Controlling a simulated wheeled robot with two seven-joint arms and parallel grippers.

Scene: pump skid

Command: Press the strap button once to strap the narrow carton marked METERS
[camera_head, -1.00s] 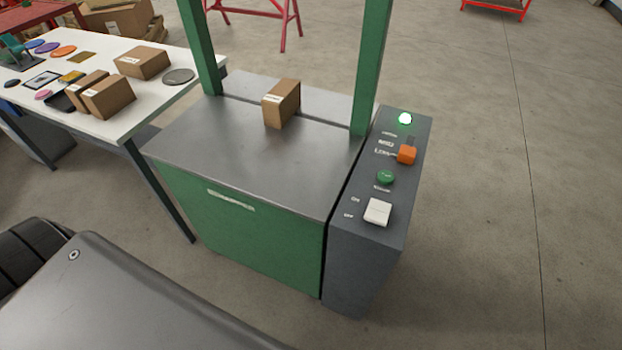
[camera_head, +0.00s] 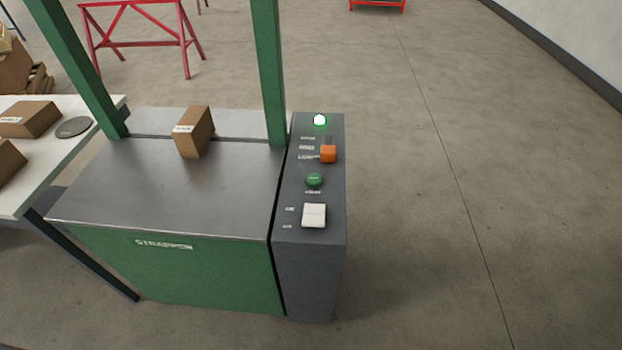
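A narrow brown carton (camera_head: 194,133) stands upright on the metal top of the green strapping machine (camera_head: 165,190), under its green arch. It has a white label, too small to read. No strap shows around it. Neither of my grippers is in view.
A white table (camera_head: 60,165) with brown cartons (camera_head: 28,119) and a grey disc (camera_head: 74,127) stands to the left, close to the machine. A red trestle (camera_head: 140,40) stands behind. The floor to the right is clear.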

